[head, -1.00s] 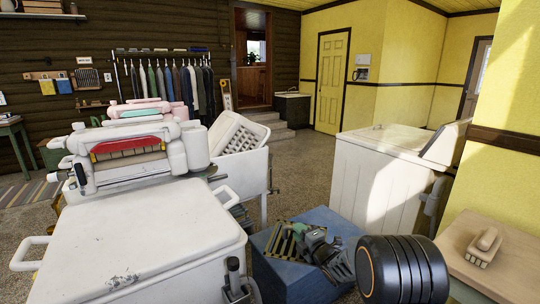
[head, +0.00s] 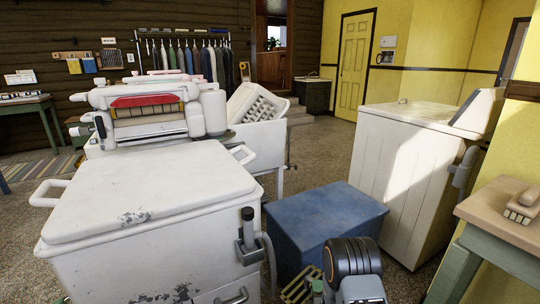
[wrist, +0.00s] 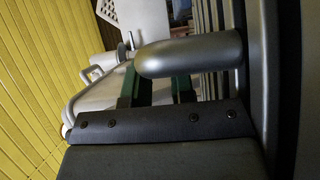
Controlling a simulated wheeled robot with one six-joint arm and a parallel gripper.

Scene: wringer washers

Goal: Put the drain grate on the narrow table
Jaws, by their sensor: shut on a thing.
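The drain grate (head: 296,289) is a yellowish slotted piece at the bottom edge of the head view, partly cut off and partly hidden by my arm. My gripper (head: 315,287), with green fingers, is shut on it, in front of the blue chest. The green fingers (wrist: 155,88) also show in the wrist view, where bars at the right may be the grate. A narrow table (head: 490,222) with a pale wooden top and green legs stands at the right edge, apart from my gripper. Another green-legged table (head: 30,107) stands far left; I cannot tell which is meant.
A wooden brush (head: 522,205) lies on the right table. The blue chest (head: 325,220) has a clear top. A white wringer washer (head: 150,205) fills the left front, and a white top-loading machine (head: 410,165) stands behind right. Open floor lies between the machines.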

